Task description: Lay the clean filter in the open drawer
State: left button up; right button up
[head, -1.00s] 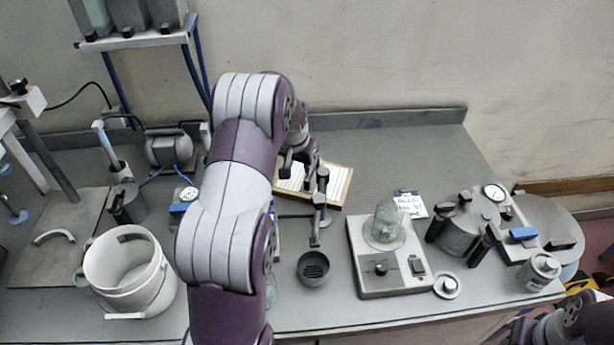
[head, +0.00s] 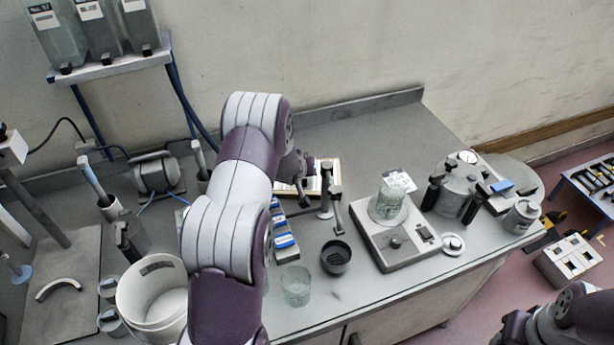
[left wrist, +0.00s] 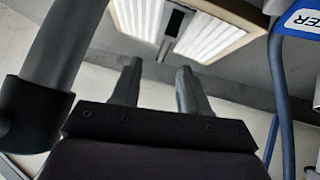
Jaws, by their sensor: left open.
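The filter (head: 314,184), a white pleated panel in a tan frame, lies on the bench behind a small stand. It is partly hidden by my left arm and the stand. In the left wrist view the filter (left wrist: 213,38) shows at the top, its two pleated halves parted by a dark bar. I see no open drawer. My right gripper is out of frame.
The small stand (head: 326,204) stands close in front of the filter. A white bucket (head: 150,300) stands left.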

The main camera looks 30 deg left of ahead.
aim_at(311, 186)
pick_arm(q)
jog(key=shift+w+a+f+p, duration=0.25)
jog(key=shift+w+a+f, duration=0.15)
jog(key=shift+w+f, duration=0.15)
jog(key=shift+w+a+f+p, duration=0.2)
jog(key=shift+w+a+f, duration=0.2)
jog(key=shift+f, duration=0.2)
jog(key=x, duration=0.1)
jog(key=p+x, duration=0.1)
jog(key=x, duration=0.2)
jog(key=shift+d+f, duration=0.15)
jog(key=shift+d, duration=0.1)
jog(key=shift+w+a+f, duration=0.15)
jog(key=shift+a+f, duration=0.05)
jog(key=shift+f, duration=0.1)
jog(key=shift+r, duration=0.1)
jog(key=c, duration=0.3)
jog(key=shift+d, duration=0.1)
grip_shut()
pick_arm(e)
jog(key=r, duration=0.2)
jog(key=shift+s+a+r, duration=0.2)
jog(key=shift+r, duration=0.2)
